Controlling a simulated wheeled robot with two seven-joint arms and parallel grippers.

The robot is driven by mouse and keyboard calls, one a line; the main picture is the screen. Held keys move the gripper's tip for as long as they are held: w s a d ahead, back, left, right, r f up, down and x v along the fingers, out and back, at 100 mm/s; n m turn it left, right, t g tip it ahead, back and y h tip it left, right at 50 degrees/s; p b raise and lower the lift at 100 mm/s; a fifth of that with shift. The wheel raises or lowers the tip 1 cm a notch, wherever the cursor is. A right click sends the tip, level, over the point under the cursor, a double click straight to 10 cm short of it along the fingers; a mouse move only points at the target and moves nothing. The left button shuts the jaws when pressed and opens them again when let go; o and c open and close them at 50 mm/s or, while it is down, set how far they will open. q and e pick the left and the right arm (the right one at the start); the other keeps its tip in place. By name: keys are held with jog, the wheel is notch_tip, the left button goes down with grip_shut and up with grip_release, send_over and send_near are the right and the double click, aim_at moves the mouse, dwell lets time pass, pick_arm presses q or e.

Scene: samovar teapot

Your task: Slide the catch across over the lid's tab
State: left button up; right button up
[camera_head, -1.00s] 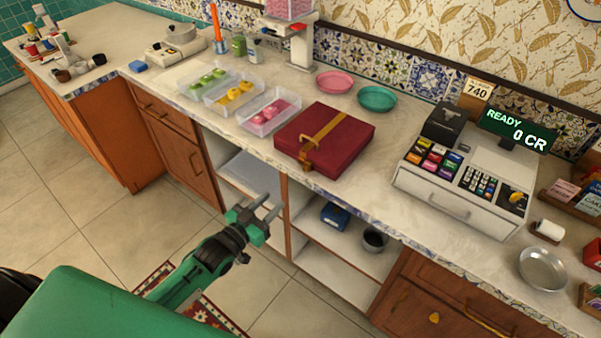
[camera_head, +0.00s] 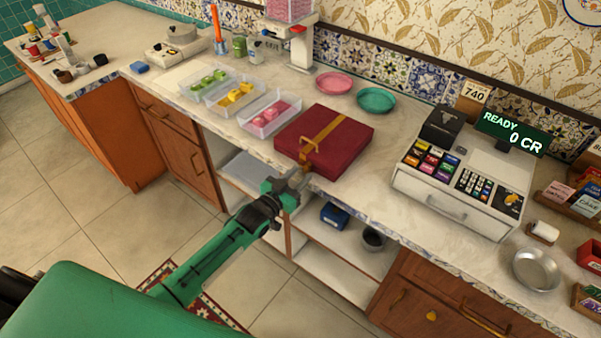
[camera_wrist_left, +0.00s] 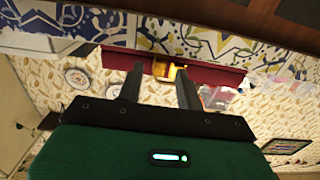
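A dark red box (camera_head: 345,140) with a flat lid sits closed on the counter near its front edge. A gold strap (camera_head: 328,128) runs across the lid and down the front to a gold catch (camera_head: 307,163). My left gripper (camera_head: 298,178) is just in front of the box, close to the catch. In the left wrist view the red box front (camera_wrist_left: 208,74) and gold fitting (camera_wrist_left: 173,72) show beyond my left gripper's two separated fingers (camera_wrist_left: 159,72). Nothing is held between them. Whether a finger touches the catch cannot be told. My right gripper is out of view.
Clear trays (camera_head: 270,117) of sweets stand left of the box. Pink (camera_head: 334,82) and teal (camera_head: 376,100) plates lie behind it. A cash register (camera_head: 465,180) stands to the right, with bare counter between. Open shelves (camera_head: 330,262) lie below the counter edge.

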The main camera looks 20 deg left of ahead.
pick_arm(q)
jog(key=shift+w+d, duration=0.25)
jog(key=shift+w, duration=0.35)
jog(key=shift+c, duration=0.5)
grip_shut()
jog(key=shift+a, duration=0.1)
jog(key=a, duration=0.1)
jog(key=w+a, duration=0.1)
jog(key=a, duration=0.1)
jog(key=shift+w+b, duration=0.1)
jog(key=shift+b, duration=0.3)
jog(key=shift+o, duration=0.5)
grip_release()
jog(key=shift+a, duration=0.15)
